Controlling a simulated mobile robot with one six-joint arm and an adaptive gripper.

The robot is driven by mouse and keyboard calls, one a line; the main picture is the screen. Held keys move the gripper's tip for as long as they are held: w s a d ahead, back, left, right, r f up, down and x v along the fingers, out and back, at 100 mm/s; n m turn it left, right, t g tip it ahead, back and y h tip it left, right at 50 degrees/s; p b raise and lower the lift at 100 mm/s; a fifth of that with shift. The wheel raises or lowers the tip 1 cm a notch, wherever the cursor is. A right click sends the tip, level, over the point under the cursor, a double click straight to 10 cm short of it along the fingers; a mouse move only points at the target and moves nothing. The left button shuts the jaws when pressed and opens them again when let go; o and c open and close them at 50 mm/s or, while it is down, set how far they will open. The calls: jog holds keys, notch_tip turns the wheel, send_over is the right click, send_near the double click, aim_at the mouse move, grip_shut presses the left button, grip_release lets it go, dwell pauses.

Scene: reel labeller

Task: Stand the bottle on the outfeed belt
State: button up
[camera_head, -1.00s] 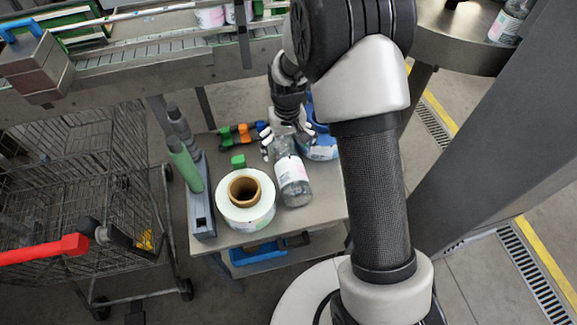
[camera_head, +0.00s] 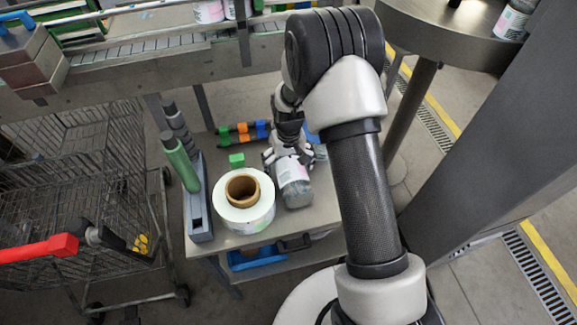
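The clear bottle (camera_head: 295,183) with a white and pink label is on the small grey table. Its base points toward me and its upper end is hidden by my gripper. I cannot tell for certain whether it stands or lies. My gripper (camera_head: 288,159) is over the bottle's upper part, with a finger on either side. I cannot tell whether the fingers press on it. A conveyor belt (camera_head: 150,55) runs across the upper left, with labelled containers (camera_head: 208,11) on it; I cannot tell whether it is the outfeed belt.
A label roll (camera_head: 244,215) sits left of the bottle, beside a grey holder with a green cylinder (camera_head: 180,160). A green block (camera_head: 237,160) and a coloured strip (camera_head: 243,132) lie behind. A wire cart (camera_head: 75,190) stands left. A round table (camera_head: 440,25) holds another bottle (camera_head: 513,20).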

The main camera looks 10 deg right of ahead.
jog(key=shift+r, duration=0.1)
jog(key=c, duration=2.1)
jog(key=shift+w+r, duration=0.1)
jog(key=shift+c, duration=0.4)
